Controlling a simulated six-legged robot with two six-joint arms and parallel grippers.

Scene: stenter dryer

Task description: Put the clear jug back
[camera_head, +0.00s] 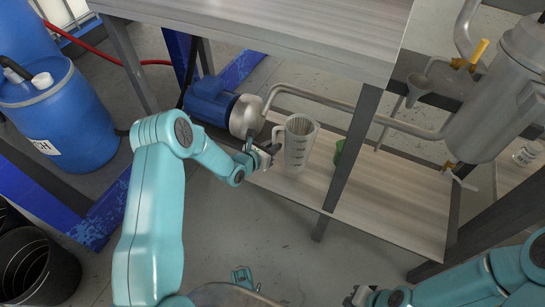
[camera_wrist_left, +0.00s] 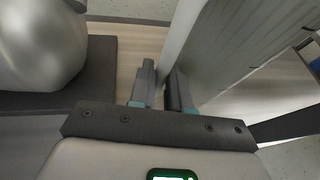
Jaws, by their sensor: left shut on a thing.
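The clear jug (camera_head: 298,142), pale with measuring marks, is upright over the lower shelf (camera_head: 390,205) of the table; I cannot tell whether its base touches the board. My left gripper (camera_head: 269,154) is at its left side, shut on its handle. In the left wrist view the jug (camera_wrist_left: 225,45) fills the upper right, and the fingers (camera_wrist_left: 164,88) lie on both sides of the handle. My right gripper (camera_head: 360,296) is low at the bottom edge, away from the jug; its jaws are too small to read.
A blue motor with a grey pump (camera_head: 245,115) stands left of the jug. A bent pipe (camera_head: 345,106) runs behind it. A table leg (camera_head: 352,150) and a green item (camera_head: 339,152) are to its right. The shelf's right part is clear.

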